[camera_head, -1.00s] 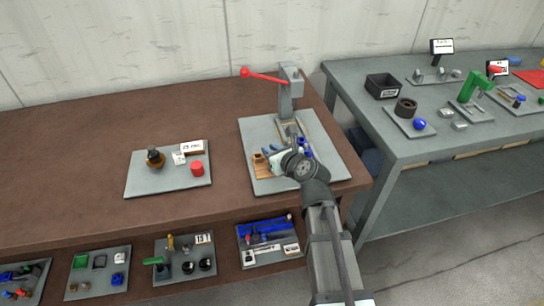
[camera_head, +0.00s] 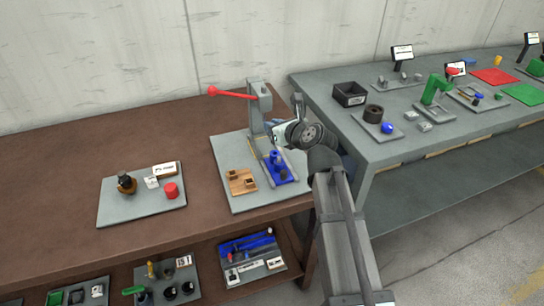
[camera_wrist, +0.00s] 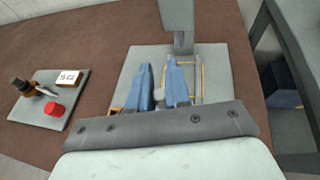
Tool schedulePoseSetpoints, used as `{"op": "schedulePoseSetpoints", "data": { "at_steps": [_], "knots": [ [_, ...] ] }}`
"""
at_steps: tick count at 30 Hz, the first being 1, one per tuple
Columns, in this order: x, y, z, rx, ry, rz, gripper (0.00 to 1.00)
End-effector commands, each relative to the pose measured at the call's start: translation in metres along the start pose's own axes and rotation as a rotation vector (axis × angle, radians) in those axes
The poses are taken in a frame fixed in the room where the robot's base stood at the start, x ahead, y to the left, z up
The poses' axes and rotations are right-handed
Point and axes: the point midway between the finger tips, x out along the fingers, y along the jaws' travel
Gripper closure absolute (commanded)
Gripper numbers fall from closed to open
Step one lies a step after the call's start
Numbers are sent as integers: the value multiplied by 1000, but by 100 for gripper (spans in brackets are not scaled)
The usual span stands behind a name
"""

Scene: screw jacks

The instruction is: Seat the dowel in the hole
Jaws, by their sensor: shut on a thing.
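My gripper (camera_head: 274,126) is over the back right of the grey plate (camera_head: 238,202), right of the press post. Its blue fingers show in the wrist view (camera_wrist: 161,84), with a small pale piece (camera_wrist: 160,97) between them. I take this piece to be the dowel; most of it is hidden. A wooden block (camera_head: 240,182) with small square parts lies on the plate. A blue fixture (camera_head: 282,176) with an upright blue cylinder (camera_head: 275,157) stands right of it, below my gripper. I cannot make out which opening is the dowel's hole.
The press post (camera_head: 259,108) with its red lever (camera_head: 230,92) stands close to the left of my gripper. A second plate (camera_head: 140,206) with a red cylinder (camera_head: 171,190) lies to the left on the brown bench. A grey bench (camera_head: 400,150) with several parts is at the right.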

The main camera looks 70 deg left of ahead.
Motion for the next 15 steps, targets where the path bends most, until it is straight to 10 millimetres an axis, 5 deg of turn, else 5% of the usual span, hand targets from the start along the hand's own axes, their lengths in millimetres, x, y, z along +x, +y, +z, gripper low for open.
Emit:
{"op": "schedulePoseSetpoints", "data": {
  "at_steps": [1, 6, 15],
  "knots": [
    [10, -16, 10, 5, -1, 1, 100],
    [27, -20, 22, -8, 7, 49, 100],
    [32, -11, 5, -54, 23, 89, 100]
  ]
}}
